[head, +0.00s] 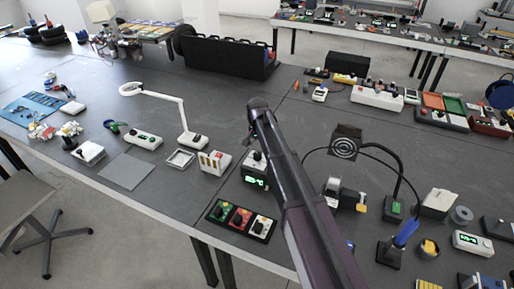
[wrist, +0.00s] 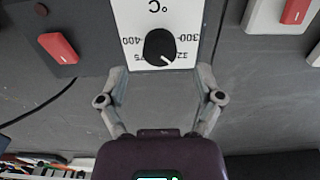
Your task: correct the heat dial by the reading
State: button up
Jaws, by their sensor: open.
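The heat dial (wrist: 160,46) is a round black knob with a white pointer mark on a white °C scale plate (wrist: 127,20). The scale appears upside down in the wrist view, and the pointer aims lower right, near the partly covered 325 mark. My gripper (wrist: 161,98) is open, with a finger on either side below the knob and nothing between them. In the head view, a small box (head: 248,160) with a dark knob stands by the end of my arm. Its green-lit display (head: 255,182) is too small to read surely.
A panel with green, red and white squares (head: 241,217) lies in front of the box. A black stand with a cable (head: 345,142) is to the right. Red switches (wrist: 58,48) flank the dial in the wrist view.

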aim_at(257, 154)
jog(key=shift+r+p, duration=4.85)
jog(key=shift+r, duration=0.3)
jog(key=s+d+f+n+b, duration=0.1)
jog(key=s+d+f+b, duration=0.3)
jog(key=s+d, duration=0.6)
jog(key=s+d+f+n+b, duration=0.2)
jog(key=s+d+f+b, duration=0.3)
jog(key=s+d, duration=0.5)
jog(key=shift+s+d+f+b, duration=0.25)
jog(key=shift+s+b, duration=0.05)
jog(key=shift+s, duration=0.45)
jog(key=shift+n, duration=0.5)
jog(key=s, duration=0.1)
jog(key=s+d, duration=0.1)
jog(key=s, duration=0.1)
jog(key=s+d, duration=0.1)
jog(key=shift+s+d, duration=0.15)
jog(key=shift+c, duration=0.3)
